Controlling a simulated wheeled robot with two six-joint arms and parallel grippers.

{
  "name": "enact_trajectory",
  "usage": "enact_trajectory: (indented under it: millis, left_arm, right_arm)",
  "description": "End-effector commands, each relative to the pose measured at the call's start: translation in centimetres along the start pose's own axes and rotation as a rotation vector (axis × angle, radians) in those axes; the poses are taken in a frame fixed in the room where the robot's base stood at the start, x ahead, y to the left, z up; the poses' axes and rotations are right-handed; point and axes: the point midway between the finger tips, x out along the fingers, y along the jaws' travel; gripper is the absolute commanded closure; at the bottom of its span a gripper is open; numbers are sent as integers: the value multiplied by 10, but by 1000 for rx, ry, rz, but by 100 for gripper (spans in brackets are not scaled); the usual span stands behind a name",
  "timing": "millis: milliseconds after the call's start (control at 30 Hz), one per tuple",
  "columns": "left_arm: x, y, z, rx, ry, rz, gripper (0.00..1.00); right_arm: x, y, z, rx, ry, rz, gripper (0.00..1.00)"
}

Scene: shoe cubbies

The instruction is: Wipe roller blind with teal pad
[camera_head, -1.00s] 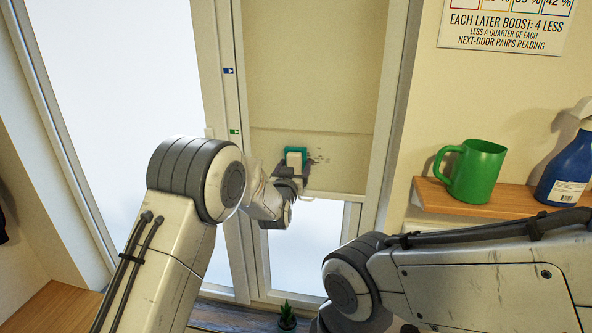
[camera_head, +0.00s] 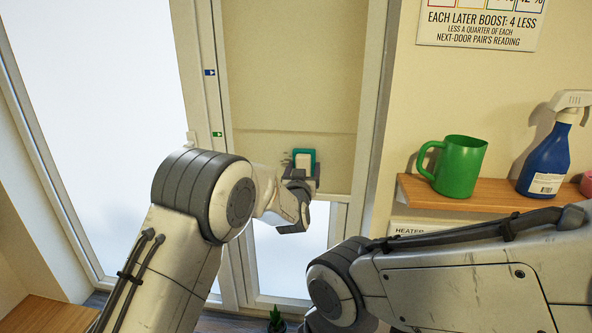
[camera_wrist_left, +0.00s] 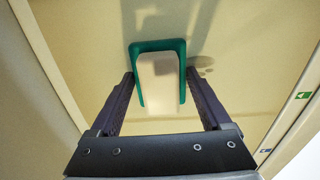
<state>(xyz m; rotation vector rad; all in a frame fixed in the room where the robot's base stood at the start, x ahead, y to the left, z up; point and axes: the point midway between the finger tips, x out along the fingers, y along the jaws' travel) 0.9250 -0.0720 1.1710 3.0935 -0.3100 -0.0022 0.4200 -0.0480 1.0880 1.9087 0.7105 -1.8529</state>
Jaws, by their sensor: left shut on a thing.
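The teal pad (camera_head: 304,150), with a pale block handle, is against the lower part of the beige roller blind (camera_head: 290,90). My left gripper (camera_head: 302,170) is shut on the pad's handle. In the left wrist view, the teal pad (camera_wrist_left: 158,45) sits between the fingers of the left gripper (camera_wrist_left: 160,80), facing the blind (camera_wrist_left: 250,45). Whether the pad fully touches the blind is hard to tell. Small dark marks (camera_head: 285,160) show on the blind just left of the pad.
A green mug (camera_head: 460,167) and a blue spray bottle (camera_head: 546,160) stand on a wooden shelf (camera_head: 490,195) at the right. Window frame posts flank the blind. A small potted plant (camera_head: 277,318) is below. Bare glass shows under the blind.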

Motion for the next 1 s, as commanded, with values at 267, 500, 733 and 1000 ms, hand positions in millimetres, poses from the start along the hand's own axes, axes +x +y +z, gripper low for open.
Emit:
enact_trajectory:
  millis: [267,500,733,1000]
  left_arm:
    - [0,10,1,0,0,2,82]
    - [0,31,1,-1,0,0,82]
    - [3,36,3,-1,0,-2,82]
    - [3,21,3,-1,1,-6,82]
  right_arm:
    - [1,0,0,0,0,0,0]
    - [1,0,0,0,0,0,0]
    - [6,0,0,0,0,0,0]
    - [14,1,1,0,0,0,0]
